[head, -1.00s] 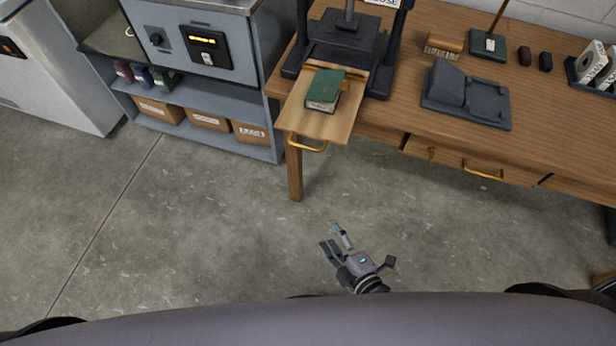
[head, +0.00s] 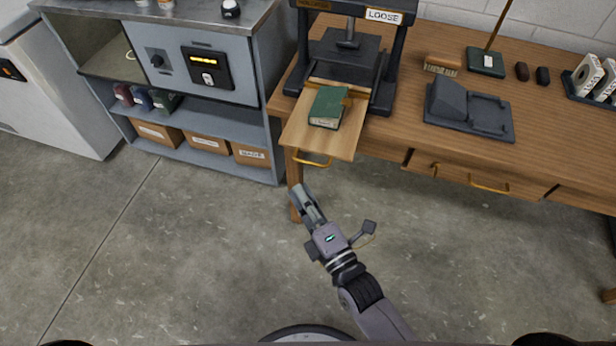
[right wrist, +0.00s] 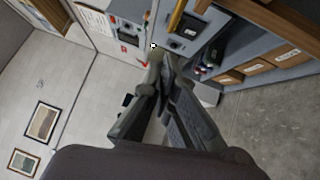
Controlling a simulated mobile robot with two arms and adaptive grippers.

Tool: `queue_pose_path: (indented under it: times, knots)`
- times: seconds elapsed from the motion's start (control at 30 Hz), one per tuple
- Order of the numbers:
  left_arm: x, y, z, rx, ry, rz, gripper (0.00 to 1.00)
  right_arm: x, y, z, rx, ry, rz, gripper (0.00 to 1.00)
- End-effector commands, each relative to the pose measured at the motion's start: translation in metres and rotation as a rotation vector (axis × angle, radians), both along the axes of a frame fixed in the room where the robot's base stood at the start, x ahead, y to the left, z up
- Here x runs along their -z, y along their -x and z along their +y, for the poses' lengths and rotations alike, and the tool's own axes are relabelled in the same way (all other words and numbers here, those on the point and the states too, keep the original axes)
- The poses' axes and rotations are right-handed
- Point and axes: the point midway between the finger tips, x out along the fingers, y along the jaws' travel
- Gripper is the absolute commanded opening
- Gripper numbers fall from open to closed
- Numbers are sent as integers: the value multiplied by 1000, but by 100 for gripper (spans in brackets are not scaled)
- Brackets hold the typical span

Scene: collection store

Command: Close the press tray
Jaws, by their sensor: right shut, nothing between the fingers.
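The press tray (head: 309,140) is a wooden board pulled out from the press (head: 345,45) over the table's front edge. It has a brass handle (head: 312,161) on its front. A green book (head: 328,106) lies on the tray. My right gripper (head: 299,190) is in front of and below the tray, apart from the handle, with its fingers together and empty. In the right wrist view the fingers (right wrist: 160,62) also show closed, with part of a brass bar near the top. My left gripper is not in view.
The wooden table (head: 570,120) has a drawer (head: 475,177) with brass handles. A dark grey stand (head: 468,112) and a brush (head: 441,65) lie on it. A grey cabinet (head: 215,120) with boxes stands at left. The floor in front is clear.

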Motion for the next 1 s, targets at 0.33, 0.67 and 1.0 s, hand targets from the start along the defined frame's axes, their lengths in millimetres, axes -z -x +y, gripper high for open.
queue_pose_path:
  times: [0.33, 0.67, 1.0]
  knots:
    - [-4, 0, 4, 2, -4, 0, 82, -6, -35, -12, 0, 1, 0, 0]
    - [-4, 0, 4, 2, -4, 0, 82, -6, -36, -13, 0, 0, 1, 0]
    - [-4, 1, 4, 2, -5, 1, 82, -7, -55, -19, 1, 3, -3, 0]
